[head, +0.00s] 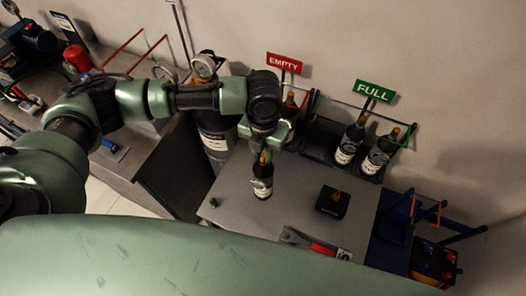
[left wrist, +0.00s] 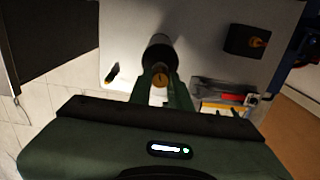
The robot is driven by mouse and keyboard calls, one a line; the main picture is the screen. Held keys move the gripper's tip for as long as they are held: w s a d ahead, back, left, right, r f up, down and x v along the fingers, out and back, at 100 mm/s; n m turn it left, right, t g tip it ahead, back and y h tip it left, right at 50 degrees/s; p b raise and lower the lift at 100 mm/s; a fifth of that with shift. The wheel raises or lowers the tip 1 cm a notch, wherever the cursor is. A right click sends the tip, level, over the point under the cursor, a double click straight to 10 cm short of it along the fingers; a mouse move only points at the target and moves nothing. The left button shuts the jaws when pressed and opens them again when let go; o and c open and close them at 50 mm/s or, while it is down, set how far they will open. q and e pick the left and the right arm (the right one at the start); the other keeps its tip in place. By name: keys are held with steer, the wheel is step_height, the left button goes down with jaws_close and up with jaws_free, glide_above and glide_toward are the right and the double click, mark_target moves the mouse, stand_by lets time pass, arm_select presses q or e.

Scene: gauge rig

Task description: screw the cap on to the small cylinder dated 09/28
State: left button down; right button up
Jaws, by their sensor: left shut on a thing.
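A small dark cylinder (head: 262,183) with a white label and a brass top is upright over the grey table (head: 300,222). Its date is too small to read. My left gripper (head: 265,155) points down and is shut on the cylinder's top. In the left wrist view the fingers (left wrist: 160,88) flank the brass top of the cylinder (left wrist: 158,52). I cannot tell whether its base touches the table. A small green piece (head: 213,202), perhaps the cap, lies near the table's left edge; it also shows in the wrist view (left wrist: 112,74). My right gripper is not in view.
A black block (head: 332,208) with a brass fitting stands right of the cylinder. A tray with a red-handled tool (head: 322,248) lies at the front. Behind are racks with EMPTY (head: 284,63) and FULL (head: 374,91) signs holding similar cylinders. A large cylinder (head: 214,140) stands behind left.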

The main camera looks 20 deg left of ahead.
arm_select(q)
steer(key=m, duration=0.4)
steer(key=shift+s+f, duration=0.1)
steer(key=shift+m, duration=0.3)
steer(key=m, duration=0.4)
steer(key=shift+m, duration=0.4)
steer(key=c, duration=1.5)
jaws_free()
